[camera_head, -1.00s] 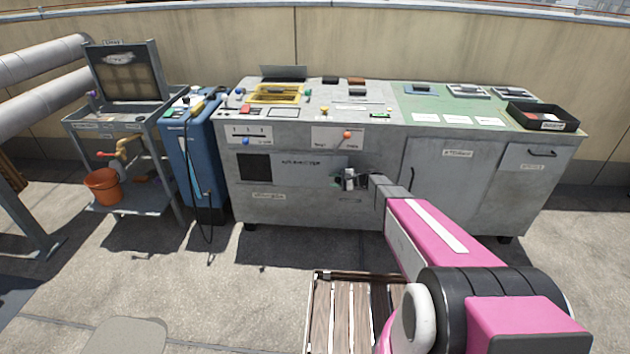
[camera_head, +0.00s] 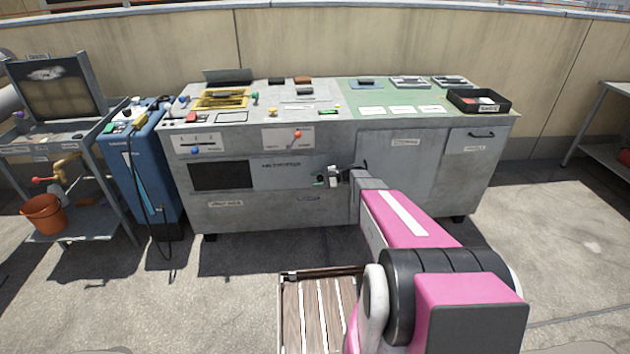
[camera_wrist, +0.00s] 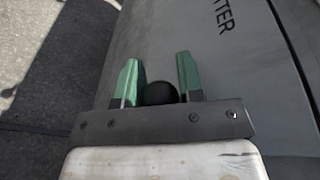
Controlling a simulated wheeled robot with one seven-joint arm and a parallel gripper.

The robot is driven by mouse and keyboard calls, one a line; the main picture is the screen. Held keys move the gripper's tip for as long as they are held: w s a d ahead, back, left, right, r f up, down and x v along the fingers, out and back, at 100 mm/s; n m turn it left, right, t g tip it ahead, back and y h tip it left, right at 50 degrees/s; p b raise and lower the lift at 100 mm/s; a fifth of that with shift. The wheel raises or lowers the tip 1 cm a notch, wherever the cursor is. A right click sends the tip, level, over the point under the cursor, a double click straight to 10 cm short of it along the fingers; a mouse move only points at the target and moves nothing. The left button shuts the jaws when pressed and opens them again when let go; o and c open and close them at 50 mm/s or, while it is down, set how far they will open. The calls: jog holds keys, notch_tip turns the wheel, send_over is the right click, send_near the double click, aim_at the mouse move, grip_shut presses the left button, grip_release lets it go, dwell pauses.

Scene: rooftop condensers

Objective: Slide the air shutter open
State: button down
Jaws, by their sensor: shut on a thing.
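The air shutter (camera_head: 285,180) is a grey panel with dark lettering on the front of the grey console. A dark rectangular opening (camera_head: 221,176) shows to the left of the panel. My gripper (camera_head: 335,175) is at the right part of the shutter. In the wrist view, the green fingers of my gripper (camera_wrist: 157,62) are on either side of a round black knob (camera_wrist: 160,94) and shut on it. The end of the lettering shows on the shutter (camera_wrist: 235,60) there. In the head view the knob is hidden by the gripper.
The console (camera_head: 260,216) has sliders, knobs and a black tray (camera_head: 478,101) on top. A blue unit (camera_head: 148,170) with a hanging cable and a cart with an orange bucket (camera_head: 43,213) stand at the left. A slatted wooden platform (camera_head: 305,310) lies in front.

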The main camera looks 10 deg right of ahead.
jog(key=c, duration=0.8)
grip_release()
jog(key=shift+d+f, duration=0.2)
jog(key=shift+d, duration=0.15)
jog(key=shift+r, duration=0.15)
jog(key=shift+o, duration=1.2)
jog(key=r, duration=0.4)
jog(key=shift+s+a+r, duration=0.25)
jog(key=shift+s+a, duration=0.05)
jog(key=s+a+r, duration=0.2)
jog(key=a, duration=0.1)
jog(key=s+a+r, duration=0.2)
jog(key=a, duration=0.1)
jog(key=s+a+r, duration=0.2)
jog(key=a, duration=0.1)
jog(key=shift+s+r, duration=0.1)
jog(key=shift+r, duration=0.05)
jog(key=shift+c, duration=1.1)
